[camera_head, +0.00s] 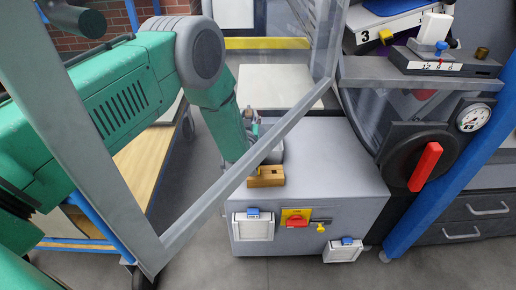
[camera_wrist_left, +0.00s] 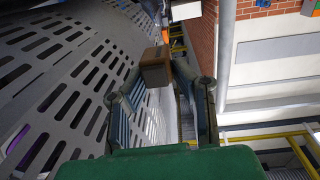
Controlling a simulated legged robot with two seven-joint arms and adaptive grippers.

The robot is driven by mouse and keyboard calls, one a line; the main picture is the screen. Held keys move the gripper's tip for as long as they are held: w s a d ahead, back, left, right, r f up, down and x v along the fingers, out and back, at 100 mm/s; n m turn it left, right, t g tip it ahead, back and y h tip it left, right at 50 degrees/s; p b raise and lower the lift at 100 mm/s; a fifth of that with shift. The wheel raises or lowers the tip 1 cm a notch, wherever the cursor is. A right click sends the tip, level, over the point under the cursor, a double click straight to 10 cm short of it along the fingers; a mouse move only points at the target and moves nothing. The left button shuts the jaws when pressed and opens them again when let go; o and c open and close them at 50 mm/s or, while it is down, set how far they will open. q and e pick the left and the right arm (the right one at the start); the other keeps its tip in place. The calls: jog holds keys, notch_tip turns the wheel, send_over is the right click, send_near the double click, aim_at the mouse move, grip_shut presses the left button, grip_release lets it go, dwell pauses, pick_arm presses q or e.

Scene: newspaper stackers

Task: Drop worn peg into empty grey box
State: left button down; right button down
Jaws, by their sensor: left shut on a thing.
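My left gripper (camera_head: 254,150) reaches down over the top of a large grey box-shaped unit (camera_head: 330,160). It is shut on a brown wooden block, which shows between its fingertips in the left wrist view (camera_wrist_left: 155,68). A light brown block with a dark slot (camera_head: 265,178) shows right below the gripper in the head view, near the front edge of the unit's top. I cannot tell whether this is the worn peg or whether it touches the surface. A small grey shape (camera_head: 276,154) is partly hidden behind the gripper. No clearly empty box interior shows. My right gripper is not in view.
A slanted grey frame bar (camera_head: 225,190) crosses in front of my left arm. At right are a dial with a red handle (camera_head: 425,166), a gauge (camera_head: 473,117) and a blue post (camera_head: 440,150). A wooden-topped cart (camera_head: 145,165) stands at left. The unit's right top is clear.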

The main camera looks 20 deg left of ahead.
pick_arm(q)
notch_tip(320, 180, down, 4)
jog(key=b, duration=0.3)
jog(key=shift+d+f, duration=0.1)
jog(key=shift+f, duration=0.05)
jog(key=c, duration=1.3)
grip_release()
jog(key=shift+o, duration=0.2)
jog(key=shift+d, duration=0.1)
jog(key=shift+s, duration=0.1)
jog(key=v, duration=1.1)
jog(key=shift+s+d+f, duration=0.1)
jog(key=shift+s+d, duration=0.05)
jog(key=shift+s, duration=0.2)
